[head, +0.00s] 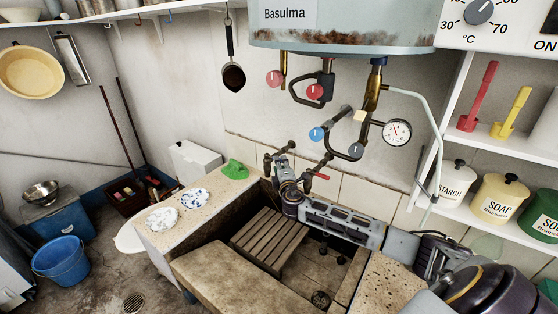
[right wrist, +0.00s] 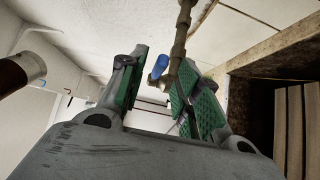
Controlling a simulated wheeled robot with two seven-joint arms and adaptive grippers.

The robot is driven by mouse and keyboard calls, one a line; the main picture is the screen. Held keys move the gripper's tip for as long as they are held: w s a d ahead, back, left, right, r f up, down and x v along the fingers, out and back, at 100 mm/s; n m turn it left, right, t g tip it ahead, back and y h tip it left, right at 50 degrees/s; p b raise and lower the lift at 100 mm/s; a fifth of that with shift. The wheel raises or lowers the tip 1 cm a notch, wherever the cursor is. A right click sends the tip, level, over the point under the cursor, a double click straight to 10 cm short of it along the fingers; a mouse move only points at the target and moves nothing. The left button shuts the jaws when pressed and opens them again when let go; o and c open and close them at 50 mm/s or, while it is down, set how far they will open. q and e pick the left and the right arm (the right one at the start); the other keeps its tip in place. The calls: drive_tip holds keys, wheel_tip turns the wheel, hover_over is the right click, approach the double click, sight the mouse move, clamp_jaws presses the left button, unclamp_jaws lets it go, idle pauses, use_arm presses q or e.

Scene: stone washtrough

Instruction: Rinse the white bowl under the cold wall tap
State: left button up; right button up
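My right gripper (head: 284,166) reaches over the stone trough (head: 216,287) to the taps at the back wall. In the right wrist view its green-padded fingers (right wrist: 160,90) stand apart. A blue tap handle (right wrist: 160,67) shows in the gap between them, beside a brass pipe (right wrist: 183,35); I cannot tell whether they touch. In the head view the gripper hides much of this tap. A wall tap with a red lever (head: 320,176) is just right of it. Two whitish patterned dishes lie on the left ledge; I cannot identify a plain white bowl. My left gripper is not in view.
A wooden slatted rack (head: 270,239) lies in the trough. A green cloth (head: 234,169) is on the ledge. Heater pipes with a blue knob (head: 316,134) and a gauge (head: 397,132) hang above my right gripper. Shelves with tins (head: 500,197) stand at the right.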

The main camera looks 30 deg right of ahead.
drive_tip(key=shift+x, duration=2.15)
drive_tip(key=shift+c, duration=0.5)
clamp_jaws()
